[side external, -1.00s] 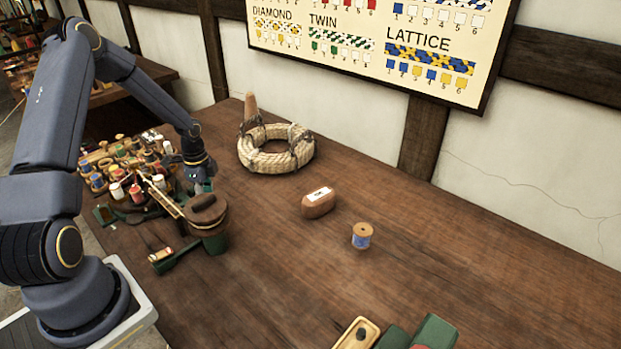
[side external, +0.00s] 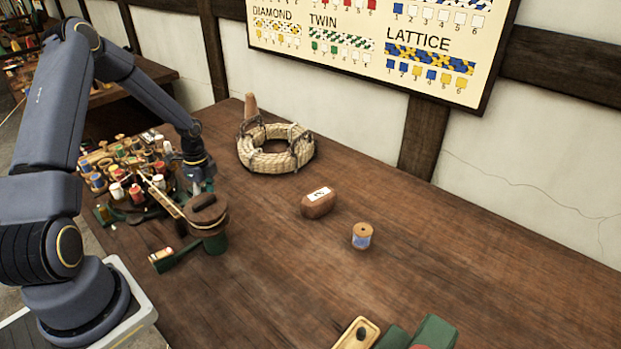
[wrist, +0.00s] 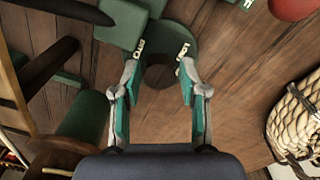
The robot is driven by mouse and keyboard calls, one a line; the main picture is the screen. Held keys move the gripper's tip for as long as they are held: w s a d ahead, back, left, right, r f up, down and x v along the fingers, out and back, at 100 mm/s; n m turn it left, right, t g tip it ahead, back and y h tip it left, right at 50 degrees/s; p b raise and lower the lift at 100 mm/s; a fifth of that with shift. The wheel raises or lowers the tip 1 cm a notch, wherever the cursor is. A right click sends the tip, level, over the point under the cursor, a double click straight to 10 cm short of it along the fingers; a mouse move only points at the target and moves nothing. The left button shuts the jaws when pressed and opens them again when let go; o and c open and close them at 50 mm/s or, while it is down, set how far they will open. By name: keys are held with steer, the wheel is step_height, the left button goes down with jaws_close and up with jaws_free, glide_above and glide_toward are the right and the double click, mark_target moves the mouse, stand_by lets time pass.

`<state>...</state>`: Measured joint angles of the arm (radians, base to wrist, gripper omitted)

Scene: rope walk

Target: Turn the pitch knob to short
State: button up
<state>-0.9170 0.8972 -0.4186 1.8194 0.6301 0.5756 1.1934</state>
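My gripper (wrist: 160,52) is open in the wrist view, its two teal-padded fingers apart with nothing held. A dark round opening or disc within a green collar (wrist: 158,42) lies beyond and between the fingertips; I cannot tell whether this is the pitch knob. In the side view my gripper (side external: 203,183) points down behind a green machine with a round wooden top (side external: 206,212). No pitch knob or short mark is clearly readable there. The machine's green body (wrist: 85,120) stands left of the fingers in the wrist view. Contact cannot be made out.
Several thread spools (side external: 118,170) crowd the left of the table. A rope coil (side external: 275,160) lies at the back and shows at the wrist view's right (wrist: 297,118).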

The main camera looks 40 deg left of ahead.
steer(key=shift+o, duration=1.2)
step_height(320, 180, up, 12)
steer(key=shift+w, duration=0.1)
